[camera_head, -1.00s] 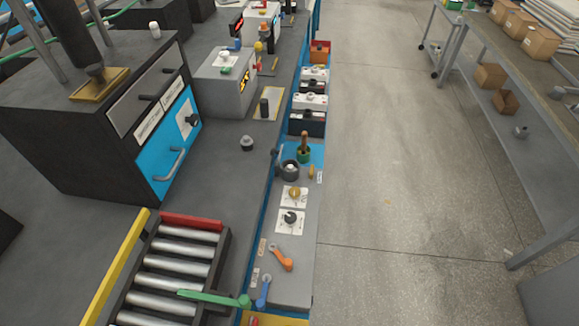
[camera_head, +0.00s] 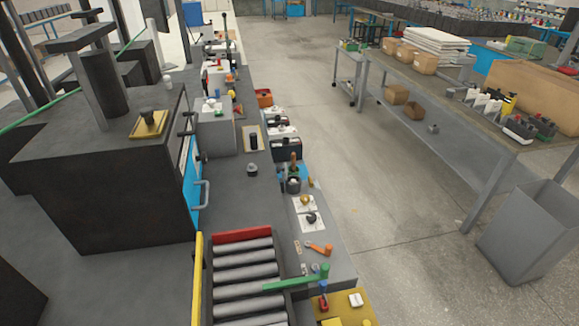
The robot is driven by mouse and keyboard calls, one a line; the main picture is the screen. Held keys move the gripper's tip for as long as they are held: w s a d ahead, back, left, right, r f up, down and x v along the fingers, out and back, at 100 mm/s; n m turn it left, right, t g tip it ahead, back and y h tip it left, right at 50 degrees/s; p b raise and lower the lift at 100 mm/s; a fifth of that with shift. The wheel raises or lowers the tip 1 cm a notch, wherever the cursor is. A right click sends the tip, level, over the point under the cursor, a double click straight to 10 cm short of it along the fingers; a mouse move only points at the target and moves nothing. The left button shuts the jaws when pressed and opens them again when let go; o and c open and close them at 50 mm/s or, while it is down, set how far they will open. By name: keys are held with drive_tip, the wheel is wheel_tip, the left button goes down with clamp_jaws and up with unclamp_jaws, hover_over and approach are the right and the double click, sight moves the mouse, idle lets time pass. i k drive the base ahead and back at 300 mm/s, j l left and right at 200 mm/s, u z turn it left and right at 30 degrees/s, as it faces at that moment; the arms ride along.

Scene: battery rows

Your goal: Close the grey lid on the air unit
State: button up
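I cannot make out for certain which thing is the air unit, and no open grey lid shows clearly. A grey box (camera_head: 216,132) with a white plate and small knobs on top stands on the dark bench. A dark grey round pot (camera_head: 293,186) with a brown handle behind it sits on the narrow side ledge. My gripper is not in view.
A black machine (camera_head: 100,175) with a blue front panel (camera_head: 190,180) fills the left. A roller rack (camera_head: 243,272) with a green lever (camera_head: 297,281) is at the front. A grey bin (camera_head: 520,232) and a long table (camera_head: 450,115) stand right. The concrete aisle (camera_head: 390,215) between is clear.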

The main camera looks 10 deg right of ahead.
sight(285, 170)
drive_tip(key=z, duration=0.35)
drive_tip(key=i+l+z, duration=0.2)
drive_tip(key=z, duration=0.2)
drive_tip(key=i+l+z, duration=0.15)
drive_tip(key=z, duration=0.25)
drive_tip(key=i+z, duration=0.35)
drive_tip(key=i+l, duration=0.1)
drive_tip(key=i, duration=0.25)
drive_tip(key=i+l, duration=0.1)
drive_tip(key=i, duration=0.25)
drive_tip(key=i+j+u, duration=0.15)
drive_tip(key=u, duration=0.25)
drive_tip(key=i+u, duration=0.25)
drive_tip(key=u, duration=0.2)
drive_tip(key=i+u, duration=0.25)
drive_tip(key=u, duration=0.15)
drive_tip(key=i+j+u, duration=0.3)
drive_tip(key=u, duration=0.2)
drive_tip(key=i, duration=0.1)
